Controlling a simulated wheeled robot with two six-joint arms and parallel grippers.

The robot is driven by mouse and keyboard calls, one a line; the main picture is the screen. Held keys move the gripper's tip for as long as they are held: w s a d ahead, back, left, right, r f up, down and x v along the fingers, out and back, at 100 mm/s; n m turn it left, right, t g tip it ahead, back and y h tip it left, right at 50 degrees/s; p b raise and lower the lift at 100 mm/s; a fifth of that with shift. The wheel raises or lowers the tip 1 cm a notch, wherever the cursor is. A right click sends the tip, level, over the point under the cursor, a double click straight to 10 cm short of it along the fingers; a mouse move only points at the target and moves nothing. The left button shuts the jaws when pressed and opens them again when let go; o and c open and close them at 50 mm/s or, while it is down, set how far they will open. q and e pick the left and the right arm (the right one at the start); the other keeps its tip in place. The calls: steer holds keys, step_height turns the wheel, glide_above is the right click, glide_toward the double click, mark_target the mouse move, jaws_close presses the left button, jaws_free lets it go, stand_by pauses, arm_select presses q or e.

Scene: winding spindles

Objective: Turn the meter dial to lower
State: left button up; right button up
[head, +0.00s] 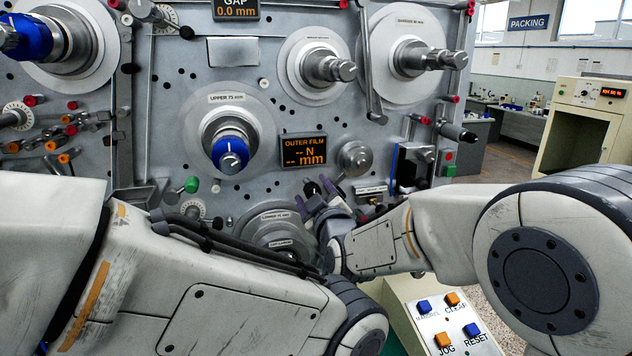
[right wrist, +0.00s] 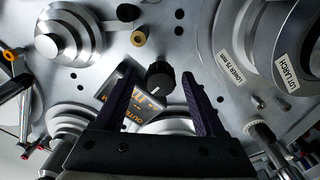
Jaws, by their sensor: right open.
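A black dial knob (right wrist: 160,77) with a small white mark sits on the grey machine panel in the right wrist view. In that view my right gripper (right wrist: 158,71) is open, with one dark finger on each side of the knob and a visible gap on both sides. In the head view my right gripper (head: 318,197) is close to the panel, below the outer film display (head: 303,150). The display's lines read dashes, N and mm; it also shows partly behind a finger in the right wrist view (right wrist: 147,102). My left gripper is not in view; only my left arm shows.
A blue-capped upper spindle (head: 230,152), a round steel roller (head: 355,158) and a green knob (head: 192,184) are around the right gripper. A lower spindle disc (head: 276,226) lies below left. A button box (head: 450,322) stands below right.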

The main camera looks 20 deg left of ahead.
steer(key=shift+w+a, duration=0.35)
steer(key=shift+w, duration=0.15)
